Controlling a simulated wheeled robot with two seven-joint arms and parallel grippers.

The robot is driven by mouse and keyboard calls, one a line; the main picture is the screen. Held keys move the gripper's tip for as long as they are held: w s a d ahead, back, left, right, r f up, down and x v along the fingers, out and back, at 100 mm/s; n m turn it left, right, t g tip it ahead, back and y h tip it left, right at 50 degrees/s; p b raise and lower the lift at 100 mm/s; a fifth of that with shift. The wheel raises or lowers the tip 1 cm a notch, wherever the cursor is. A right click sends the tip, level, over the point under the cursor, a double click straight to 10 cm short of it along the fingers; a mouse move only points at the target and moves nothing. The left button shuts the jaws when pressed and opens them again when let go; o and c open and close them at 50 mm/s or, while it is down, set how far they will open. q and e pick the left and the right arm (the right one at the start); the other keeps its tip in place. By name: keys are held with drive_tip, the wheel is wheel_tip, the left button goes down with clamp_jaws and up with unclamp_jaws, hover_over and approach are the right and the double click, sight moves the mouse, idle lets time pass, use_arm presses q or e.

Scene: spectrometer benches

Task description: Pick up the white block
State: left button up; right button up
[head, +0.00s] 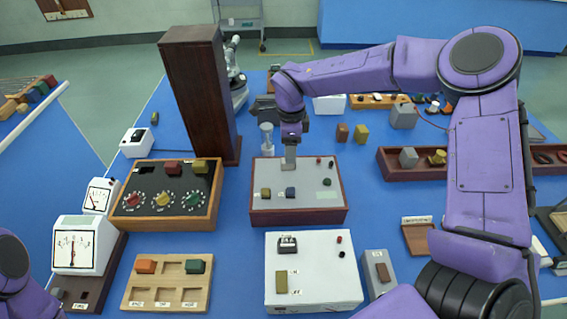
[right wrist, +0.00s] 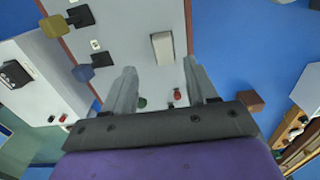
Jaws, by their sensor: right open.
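The white block (right wrist: 162,48) is an off-white bar lying on the grey panel of a red-rimmed box (right wrist: 135,25). In the right wrist view it lies ahead of the gap between the fingertips, apart from both. My right gripper (right wrist: 158,78) is open and empty, pointing down at the panel. In the head view the right gripper (head: 289,163) is over the back middle of the same box (head: 299,218) and largely hides the block there. My left gripper is out of view; only a purple part of my left arm shows at the lower left.
The panel also carries a yellow block (head: 265,193), a dark blue block (head: 290,192) and small red and green knobs. A tall brown cabinet (head: 203,95) stands to the left, near a dial box (head: 166,196). A white box (head: 313,271) is in front.

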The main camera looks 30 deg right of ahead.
drive_tip(key=f, duration=0.2)
drive_tip(key=w+f+p, duration=0.1)
drive_tip(key=f, duration=0.1)
drive_tip(key=shift+w+f, duration=0.2)
drive_tip(key=shift+f, duration=0.2)
drive_tip(key=shift+a+f, duration=0.1)
drive_tip(key=shift+f, duration=0.05)
drive_tip(key=shift+s, duration=0.25)
drive_tip(key=c, duration=1)
clamp_jaws()
drive_tip(key=shift+w, duration=0.1)
